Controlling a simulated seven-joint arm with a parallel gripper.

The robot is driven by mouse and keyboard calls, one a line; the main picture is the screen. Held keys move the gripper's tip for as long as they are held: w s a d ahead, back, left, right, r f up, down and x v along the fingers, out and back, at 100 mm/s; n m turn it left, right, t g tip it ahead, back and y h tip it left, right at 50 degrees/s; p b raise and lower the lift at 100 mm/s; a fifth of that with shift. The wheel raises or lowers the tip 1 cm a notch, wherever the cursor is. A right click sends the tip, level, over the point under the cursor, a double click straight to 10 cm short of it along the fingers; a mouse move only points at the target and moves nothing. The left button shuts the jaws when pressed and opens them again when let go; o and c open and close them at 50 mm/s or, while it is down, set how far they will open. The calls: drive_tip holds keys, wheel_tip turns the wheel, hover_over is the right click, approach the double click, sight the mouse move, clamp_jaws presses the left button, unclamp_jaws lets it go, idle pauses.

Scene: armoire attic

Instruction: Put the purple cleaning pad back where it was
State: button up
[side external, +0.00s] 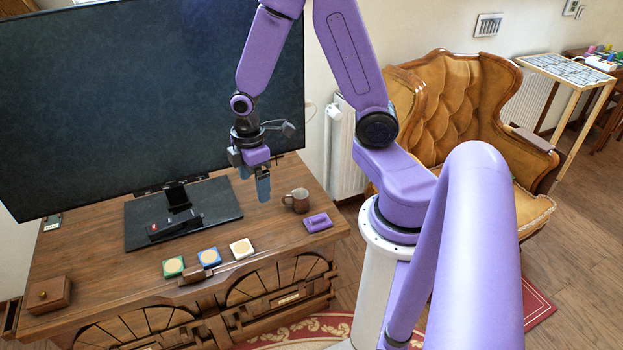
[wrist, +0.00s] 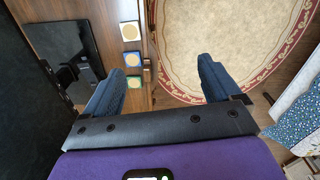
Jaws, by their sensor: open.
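The purple cleaning pad (side external: 317,222) lies on the wooden cabinet top near its right end, in the side external view. It is just right of a brown mug and apart from it. The pad does not show in the wrist view. My gripper (side external: 256,183) is open and empty, held above the cabinet to the left of the mug and pad. Its two blue fingers are spread wide in the wrist view (wrist: 160,75), with nothing between them but the cabinet edge, floor and rug below.
A brown mug (side external: 297,200) stands beside the pad. Green (side external: 173,267), blue (side external: 209,257) and white (side external: 241,248) coasters line the front. A large dark screen (side external: 140,100) rises behind on a black base (side external: 215,212). A wooden box (side external: 48,294) sits at the left end.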

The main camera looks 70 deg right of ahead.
drive_tip(key=s+a+r, duration=0.4)
drive_tip(key=s+r, duration=0.2)
drive_tip(key=s, duration=0.2)
drive_tip(key=s+a+r+n, duration=0.1)
drive_tip(key=s+a+r, duration=0.3)
drive_tip(key=s, duration=0.5)
drive_tip(key=shift+s+a+r+n, duration=0.2)
drive_tip(key=shift+a+r+n, duration=0.15)
drive_tip(key=shift+r, duration=0.55)
